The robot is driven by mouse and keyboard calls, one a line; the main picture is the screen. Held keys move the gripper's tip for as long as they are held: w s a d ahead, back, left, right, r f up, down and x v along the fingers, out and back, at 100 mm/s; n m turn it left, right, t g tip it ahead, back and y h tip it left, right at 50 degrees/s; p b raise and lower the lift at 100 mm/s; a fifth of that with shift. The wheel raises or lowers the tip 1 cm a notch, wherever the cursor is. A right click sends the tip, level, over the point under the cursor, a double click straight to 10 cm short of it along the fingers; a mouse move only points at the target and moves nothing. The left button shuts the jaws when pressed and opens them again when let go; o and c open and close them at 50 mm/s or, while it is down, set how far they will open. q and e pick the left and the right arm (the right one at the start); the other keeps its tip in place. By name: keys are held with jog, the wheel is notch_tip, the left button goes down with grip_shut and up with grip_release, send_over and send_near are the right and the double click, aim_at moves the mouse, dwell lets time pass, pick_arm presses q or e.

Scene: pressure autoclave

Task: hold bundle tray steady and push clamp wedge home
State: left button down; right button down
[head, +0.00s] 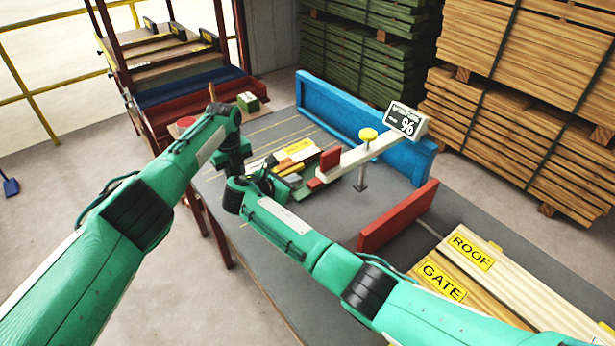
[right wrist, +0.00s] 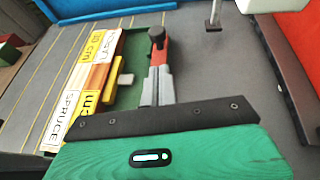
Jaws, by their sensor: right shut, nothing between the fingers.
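The bundle tray (head: 305,193) is green and lies on the grey table, with wood strips and labels on it. It also shows left of centre in the right wrist view (right wrist: 136,50). A red piece with a dark round knob, which looks like the clamp wedge (right wrist: 163,58), lies along the tray's right side there. My right gripper (right wrist: 155,90) is shut and empty, its fingers in line with the near end of the red piece; I cannot tell whether they touch. My left gripper (head: 262,165) is near the tray's left end, its fingers partly hidden and their state unclear.
A post-mounted beam with a display (head: 407,121) and yellow knob overhangs the table beside the tray. A blue fence (head: 345,115) stands behind, a red fence (head: 398,217) to the right. Boards labelled ROOF and GATE (head: 443,281) lie at front right. Both my arms are close together.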

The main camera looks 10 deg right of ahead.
jog(key=v, duration=0.3)
jog(key=shift+s+a+r, duration=0.1)
jog(key=shift+s+a, duration=0.1)
jog(key=shift+a, duration=0.05)
pick_arm(q)
jog(key=c, duration=1)
grip_release()
jog(key=shift+d, duration=0.1)
jog(key=shift+r, duration=0.1)
